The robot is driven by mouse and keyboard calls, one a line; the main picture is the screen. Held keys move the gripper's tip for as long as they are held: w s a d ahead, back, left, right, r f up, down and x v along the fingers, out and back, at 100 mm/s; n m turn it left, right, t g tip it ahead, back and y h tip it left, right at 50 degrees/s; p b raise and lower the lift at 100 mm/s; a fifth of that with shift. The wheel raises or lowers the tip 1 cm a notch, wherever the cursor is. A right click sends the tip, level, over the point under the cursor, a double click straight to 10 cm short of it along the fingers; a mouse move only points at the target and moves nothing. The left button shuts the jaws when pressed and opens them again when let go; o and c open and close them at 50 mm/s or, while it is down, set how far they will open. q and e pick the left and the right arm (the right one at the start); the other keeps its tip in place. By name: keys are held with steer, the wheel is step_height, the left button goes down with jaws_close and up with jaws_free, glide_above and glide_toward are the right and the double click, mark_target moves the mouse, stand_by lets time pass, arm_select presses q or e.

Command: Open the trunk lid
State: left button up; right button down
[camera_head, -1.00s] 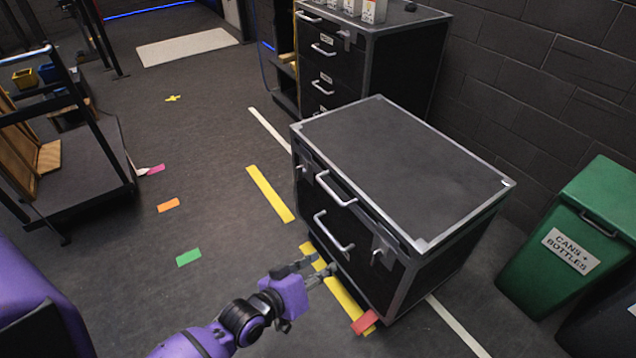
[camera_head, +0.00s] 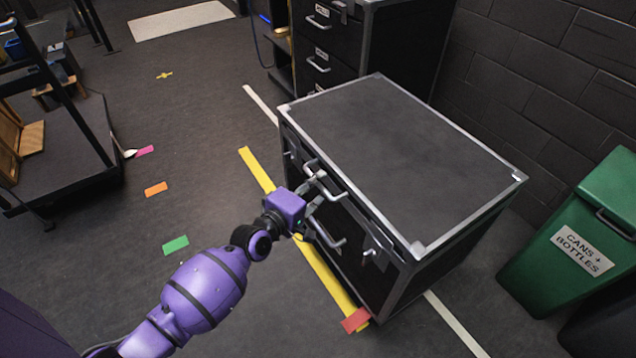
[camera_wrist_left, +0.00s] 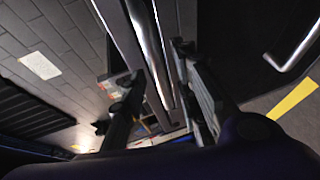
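The trunk (camera_head: 400,135) is a black case with silver metal edges and a flat, closed lid. Its front has an upper handle (camera_head: 327,187) near the lid, a lower handle (camera_head: 328,236) and latches. My left gripper (camera_head: 316,190) is at the upper handle. In the left wrist view a silver bar, the handle (camera_wrist_left: 153,50), runs between the two fingers of the left gripper (camera_wrist_left: 160,75). The fingers stand apart on either side of the bar; firm contact is not clear. My right gripper is in neither view.
A black drawer cabinet (camera_head: 327,45) stands behind the trunk. A green bin (camera_head: 585,235) labelled for cans and bottles stands at the right, by the brick wall. A cart (camera_head: 70,165) is at the left. The floor between cart and trunk is clear, with coloured tape marks.

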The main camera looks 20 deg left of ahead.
arm_select(q)
steer(key=shift+w+d+f, duration=0.1)
steer(key=shift+w+d, duration=0.05)
steer(key=shift+w, duration=0.35)
steer(key=shift+c, duration=0.4)
jaws_close()
